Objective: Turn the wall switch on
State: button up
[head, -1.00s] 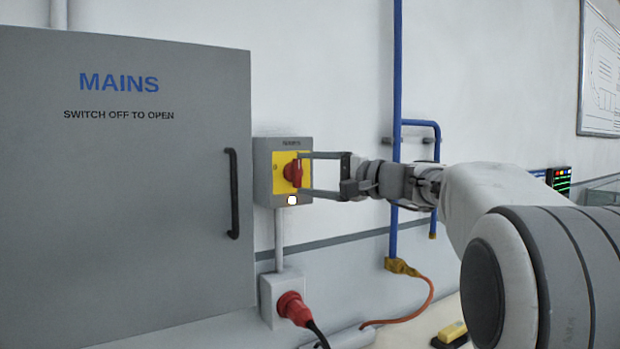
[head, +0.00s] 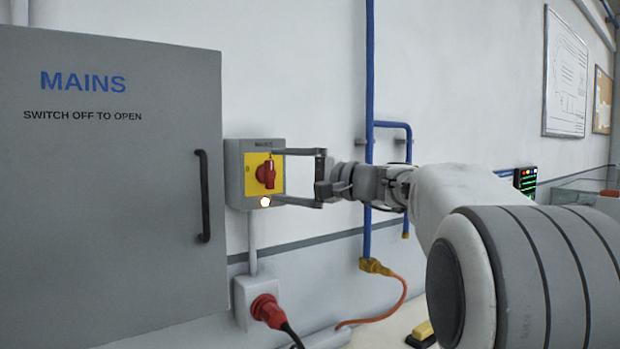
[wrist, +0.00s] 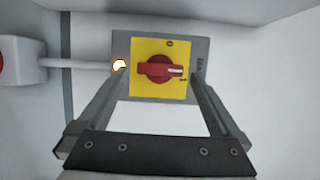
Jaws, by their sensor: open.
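The wall switch (head: 236,175) is a grey box with a yellow plate and a red rotary knob (head: 266,174). In the head view the knob's handle stands upright. In the wrist view the knob (wrist: 155,69) lies level, its white mark at the right end pointing towards the small "I" mark; the "O" mark is above it. A small lamp (head: 265,202) on the box glows. My gripper (head: 279,175) is open in front of the switch, fingers above and below the knob and apart from it. In the wrist view the fingertips (wrist: 157,75) lie either side of it.
A grey MAINS cabinet (head: 110,230) with a black handle (head: 203,195) stands left of the switch. A red plug (head: 267,310) sits in a socket below. A blue pipe (head: 370,90) runs up the wall behind my arm.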

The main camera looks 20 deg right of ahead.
jog(key=v, duration=1.7)
jog(key=shift+a+f, duration=0.1)
jog(key=s+a+f+n+g+h+p, duration=0.1)
jog(key=s+a+f+n+g+h, duration=0.2)
jog(key=a+f, duration=0.6)
jog(key=s+a+f+n+g+h+p, duration=0.1)
jog(key=s+a+f+n+g+h, duration=0.15)
jog(key=s+a+f+g, duration=0.65)
jog(key=s+d+f+n+t+h+b, duration=0.2)
jog(key=s+d+f+n+t+h, duration=0.25)
jog(key=s+f+h, duration=0.45)
notch_tip(320, 180, up, 10)
jog(key=s+y+p, duration=0.1)
jog(key=y+p, duration=0.1)
jog(key=p, duration=1)
jog(key=shift+d+y, duration=0.3)
jog(key=shift+y, duration=0.05)
jog(key=shift+f+g, duration=0.1)
jog(key=shift+g, duration=0.15)
